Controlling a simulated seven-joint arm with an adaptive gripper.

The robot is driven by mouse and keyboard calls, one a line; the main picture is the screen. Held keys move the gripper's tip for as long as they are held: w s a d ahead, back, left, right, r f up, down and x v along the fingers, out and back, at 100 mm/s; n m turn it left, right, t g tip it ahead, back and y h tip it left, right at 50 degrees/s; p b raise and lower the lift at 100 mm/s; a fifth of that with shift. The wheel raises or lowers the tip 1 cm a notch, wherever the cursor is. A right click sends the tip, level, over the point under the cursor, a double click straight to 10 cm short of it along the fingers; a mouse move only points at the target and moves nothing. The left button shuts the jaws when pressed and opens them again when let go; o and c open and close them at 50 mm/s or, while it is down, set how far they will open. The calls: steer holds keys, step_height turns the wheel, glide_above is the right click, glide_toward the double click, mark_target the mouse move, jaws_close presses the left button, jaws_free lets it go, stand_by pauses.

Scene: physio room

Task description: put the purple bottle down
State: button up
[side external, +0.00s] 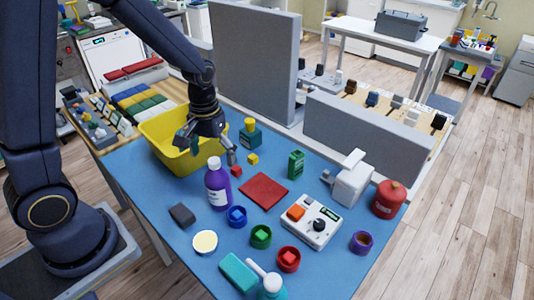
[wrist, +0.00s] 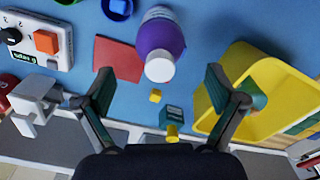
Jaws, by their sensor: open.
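The purple bottle (side external: 217,188) with a white cap stands upright on the blue table (side external: 330,250), left of the red mat (side external: 264,191). In the wrist view the purple bottle (wrist: 161,38) is beyond the fingertips, its white cap pointing towards me. My gripper (side external: 212,152) is above the table, just behind the bottle and beside the yellow bin (side external: 160,160). In the wrist view my gripper (wrist: 159,82) has its two fingers wide apart with nothing between them. The bottle appears clear of both fingers.
A yellow cube (side external: 252,159), a red cube (side external: 236,171) and a green bottle with a yellow cap (side external: 250,135) are close by. A dark grey block (side external: 182,214) and a blue bowl (side external: 237,217) lie near the purple bottle. Grey panels (side external: 365,135) edge the table's back.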

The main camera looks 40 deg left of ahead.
step_height(320, 180, up, 6)
steer(key=shift+f, duration=0.15)
steer(key=s+d+r+m+t, duration=0.1)
steer(key=s+r+m+t, duration=0.1)
steer(key=s+r, duration=0.3)
step_height(320, 180, up, 3)
steer(key=shift+s+r+t, duration=0.15)
steer(key=shift+r+t, duration=0.05)
steer(key=shift+t, duration=0.2)
steer(key=s+r+t, duration=0.1)
steer(key=s, duration=0.1)
steer(key=s+r+m, duration=0.1)
steer(key=s, duration=0.1)
steer(key=s+d+r+m+t, duration=0.1)
steer(key=s, duration=0.1)
steer(key=shift+s+r+t, duration=0.3)
steer(key=shift+s+r, duration=0.05)
steer(key=shift+c, duration=0.4)
steer(key=shift+s+m, duration=0.15)
steer(key=shift+m, duration=0.15)
steer(key=shift+c, duration=0.7)
steer(key=c, duration=0.4)
steer(key=shift+s, duration=0.1)
